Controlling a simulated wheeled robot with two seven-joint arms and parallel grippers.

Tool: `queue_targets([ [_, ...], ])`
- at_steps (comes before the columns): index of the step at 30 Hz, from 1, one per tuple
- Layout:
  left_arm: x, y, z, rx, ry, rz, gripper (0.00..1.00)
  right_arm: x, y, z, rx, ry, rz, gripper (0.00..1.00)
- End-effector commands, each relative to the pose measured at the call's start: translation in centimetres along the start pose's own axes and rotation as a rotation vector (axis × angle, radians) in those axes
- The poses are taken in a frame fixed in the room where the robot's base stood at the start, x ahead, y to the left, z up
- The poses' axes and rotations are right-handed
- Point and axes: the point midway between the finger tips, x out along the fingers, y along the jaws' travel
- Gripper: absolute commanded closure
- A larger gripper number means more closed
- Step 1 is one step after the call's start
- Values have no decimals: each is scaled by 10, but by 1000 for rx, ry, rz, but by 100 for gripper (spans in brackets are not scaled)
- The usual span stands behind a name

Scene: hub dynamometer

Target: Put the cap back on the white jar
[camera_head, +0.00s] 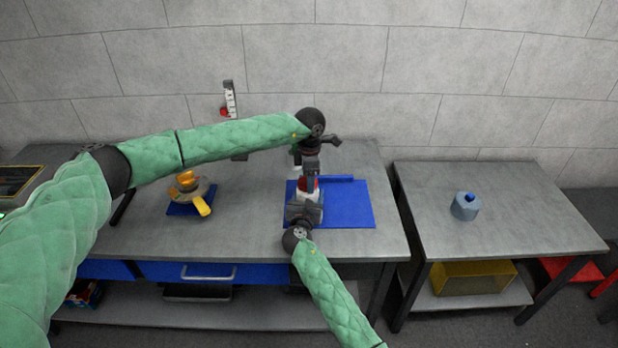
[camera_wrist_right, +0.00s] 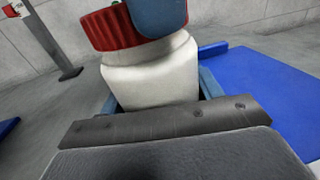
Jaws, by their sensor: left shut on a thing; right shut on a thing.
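The white jar (camera_wrist_right: 152,78) stands upright at the blue mat in the middle of the bench; a little of it shows in the head view (camera_head: 303,196). My right gripper (camera_head: 305,205) is shut on the jar's body from the front. The red cap (camera_wrist_right: 108,29) is at the top of the jar and looks slightly tilted and shifted left in the right wrist view. My left gripper (camera_head: 311,172) comes down from above and is shut on the cap; its blue finger covers part of it.
The blue mat (camera_head: 352,207) is clear on its right side. A dish with yellow parts (camera_head: 188,190) stands on the left of the bench. An upright stand with a scale (camera_head: 230,103) is behind. A blue-grey container (camera_head: 464,207) stands on the right table (camera_head: 520,215).

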Motion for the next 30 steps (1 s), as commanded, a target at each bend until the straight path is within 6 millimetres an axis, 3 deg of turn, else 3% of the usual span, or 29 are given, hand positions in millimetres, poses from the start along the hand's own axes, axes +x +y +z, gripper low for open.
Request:
queue_targets([
  [30,-1,-3,-6,1507,4,5,66,-1,0,-1,-1,1,0,100],
])
